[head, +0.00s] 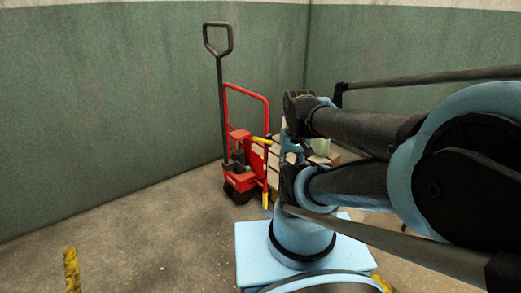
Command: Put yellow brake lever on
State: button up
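A red pallet truck (240,179) with a tall black handle (218,75) stands near the green wall. A short yellow lever (262,140) sticks out at its right side, close to the end part of my arm. A second yellow piece (265,200) stands upright lower down on the same side. I cannot tell for sure which one is the brake lever. My arm reaches in from the right and ends near the truck's right side. My gripper's fingers cannot be made out there, so contact with either yellow piece is unclear.
A wooden pallet (274,160) with a pale green container (321,146) on it is behind my arm, partly hidden. Green walls meet in a corner behind. A yellow floor marking (72,270) is at lower left. The concrete floor (150,230) left of the truck is clear.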

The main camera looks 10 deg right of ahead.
aim_at(258, 139)
jog(key=u, duration=0.05)
jog(key=i, duration=0.9)
